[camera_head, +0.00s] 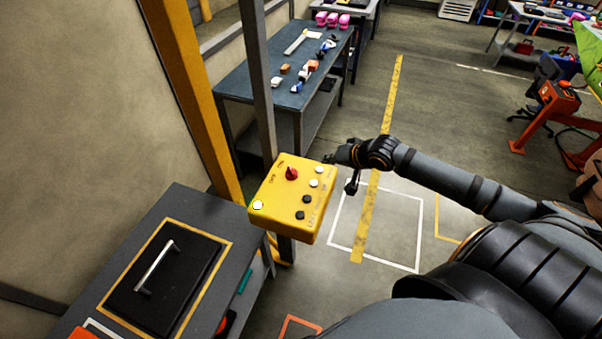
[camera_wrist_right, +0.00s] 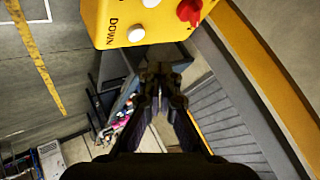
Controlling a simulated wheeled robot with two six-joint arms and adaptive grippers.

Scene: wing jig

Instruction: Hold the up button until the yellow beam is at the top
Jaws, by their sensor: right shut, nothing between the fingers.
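The yellow control box (camera_head: 284,208) is on a grey post and has a red knob (camera_head: 292,173), white buttons and dark buttons. In the right wrist view, the box (camera_wrist_right: 104,22) shows a white button (camera_wrist_right: 136,34) beside the word DOWN and another white button (camera_wrist_right: 151,2). I cannot make out an up label. My right gripper (camera_head: 332,158) is by the box's far right corner; in its wrist view the gripper (camera_wrist_right: 160,74) is shut and empty, below the DOWN button, with no contact visible. A yellow upright (camera_head: 188,85) stands behind the box; I cannot tell whether it is the beam. My left gripper is out of view.
A grey cabinet (camera_head: 197,207) with a black handled panel stands at the lower left. A blue-topped bench (camera_head: 262,85) with small parts is behind the box. Open floor with a white square outline (camera_head: 420,235) lies right of the box.

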